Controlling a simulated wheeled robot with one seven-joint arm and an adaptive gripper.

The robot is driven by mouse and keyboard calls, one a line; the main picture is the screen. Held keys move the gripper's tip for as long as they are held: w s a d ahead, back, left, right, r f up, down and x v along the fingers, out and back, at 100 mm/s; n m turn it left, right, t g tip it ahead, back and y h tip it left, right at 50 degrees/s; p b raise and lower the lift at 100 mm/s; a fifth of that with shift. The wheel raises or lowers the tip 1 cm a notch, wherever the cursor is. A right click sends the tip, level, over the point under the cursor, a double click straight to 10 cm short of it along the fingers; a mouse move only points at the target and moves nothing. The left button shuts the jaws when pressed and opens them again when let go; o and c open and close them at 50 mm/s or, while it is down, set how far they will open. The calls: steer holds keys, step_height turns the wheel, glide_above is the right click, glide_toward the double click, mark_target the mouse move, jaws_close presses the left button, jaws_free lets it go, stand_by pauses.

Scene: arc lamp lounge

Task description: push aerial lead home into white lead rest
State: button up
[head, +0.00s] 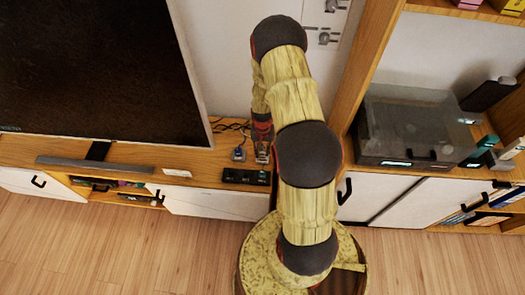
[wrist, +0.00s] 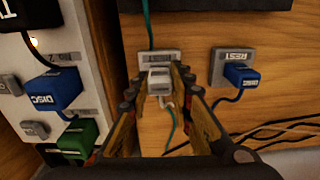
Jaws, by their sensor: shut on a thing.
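The aerial lead's pale grey plug (wrist: 160,84) is between the two fingers of my gripper (wrist: 159,76) in the wrist view, and the gripper is shut on it. A pale lead rest (wrist: 159,56) lies straight beyond the plug on the wooden surface. The plug's far end is at or very near this rest; I cannot tell how far in it sits. A thin teal lead (wrist: 172,125) shows below the plug. In the head view my gripper (head: 262,155) is low over the cabinet top, and the plug cannot be made out.
A grey rest (wrist: 218,68) with a blue plug (wrist: 241,74) stands to the right. A white panel (wrist: 50,100) at left holds a blue "DISC" plug (wrist: 58,88) and a green plug (wrist: 76,138). Dark cables run lower right. The television (head: 95,70) stands left of my arm.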

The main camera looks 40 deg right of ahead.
steer(key=shift+f, duration=0.45)
steer(key=o, duration=1)
steer(key=shift+o, duration=0.6)
steer(key=shift+r, duration=0.15)
step_height(320, 180, up, 12)
